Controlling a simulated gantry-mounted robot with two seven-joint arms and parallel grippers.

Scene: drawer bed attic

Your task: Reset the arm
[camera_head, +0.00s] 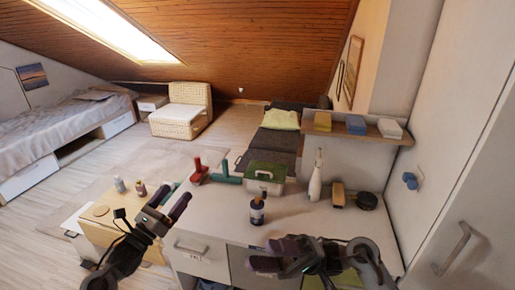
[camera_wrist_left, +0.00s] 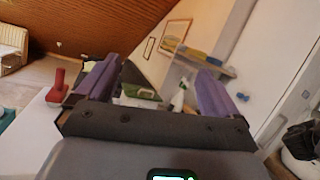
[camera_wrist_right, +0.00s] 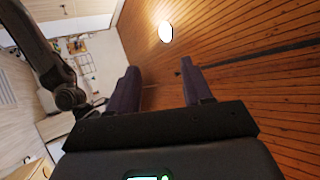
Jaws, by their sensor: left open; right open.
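My left gripper (camera_head: 168,205) is open and empty, raised in front of the left part of the white counter. In the left wrist view its two purple fingers (camera_wrist_left: 150,92) stand wide apart with nothing between them. My right gripper (camera_head: 277,254) is open and held near the counter's front edge, over the drawer fronts. In the right wrist view its fingers (camera_wrist_right: 160,92) are apart and empty, with the wooden ceiling behind them. Neither gripper touches an object that I can see.
The counter (camera_head: 225,210) holds a red tool (camera_head: 199,172), a green-lidded box (camera_head: 265,178), a dark bottle (camera_head: 257,210), a white spray bottle (camera_head: 316,176) and a round black item (camera_head: 367,200). A shelf (camera_head: 350,132) hangs at right. Open floor (camera_head: 165,155) lies beyond at left.

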